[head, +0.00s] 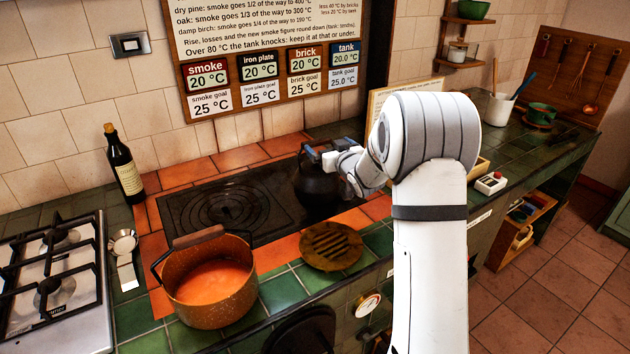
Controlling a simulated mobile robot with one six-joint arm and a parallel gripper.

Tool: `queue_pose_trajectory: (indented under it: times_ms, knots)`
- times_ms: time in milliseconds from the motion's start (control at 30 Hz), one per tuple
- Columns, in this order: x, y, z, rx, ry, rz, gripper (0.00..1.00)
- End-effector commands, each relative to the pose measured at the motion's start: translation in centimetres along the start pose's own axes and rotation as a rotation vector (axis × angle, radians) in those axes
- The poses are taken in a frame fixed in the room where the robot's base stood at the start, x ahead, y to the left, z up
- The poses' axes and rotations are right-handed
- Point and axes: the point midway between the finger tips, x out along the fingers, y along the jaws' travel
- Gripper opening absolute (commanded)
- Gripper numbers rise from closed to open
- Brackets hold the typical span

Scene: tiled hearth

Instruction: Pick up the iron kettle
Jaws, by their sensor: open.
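The iron kettle (316,190) is dark and round and stands at the right end of the black hearth plate (228,205). My gripper (318,154) is at the top of the kettle, by its handle, with the arm reaching in from the right. The jaws are open. The gripper and wrist hide part of the kettle's top and right side, and I cannot tell whether the fingers touch the handle.
A dark bottle (124,165) stands at the back left. A gas hob (52,275) is at far left. A board of temperature readings (270,60) hangs behind.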

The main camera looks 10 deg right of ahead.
Motion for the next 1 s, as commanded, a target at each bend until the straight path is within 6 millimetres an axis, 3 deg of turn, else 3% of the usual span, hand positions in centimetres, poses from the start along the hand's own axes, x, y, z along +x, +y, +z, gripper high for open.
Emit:
queue_pose_trajectory:
  times_ms: [133, 467, 800, 1000]
  knots:
    - [1.5, -0.2, 1.1, 0.011, 0.077, -0.056, 1.00]
    - [4.7, -0.6, 0.8, 0.014, 0.103, -0.076, 1.00]
    - [9.1, -1.2, 0.7, 0.013, 0.102, -0.075, 1.00]
    - [9.6, -1.3, 0.8, 0.013, 0.101, -0.074, 1.00]
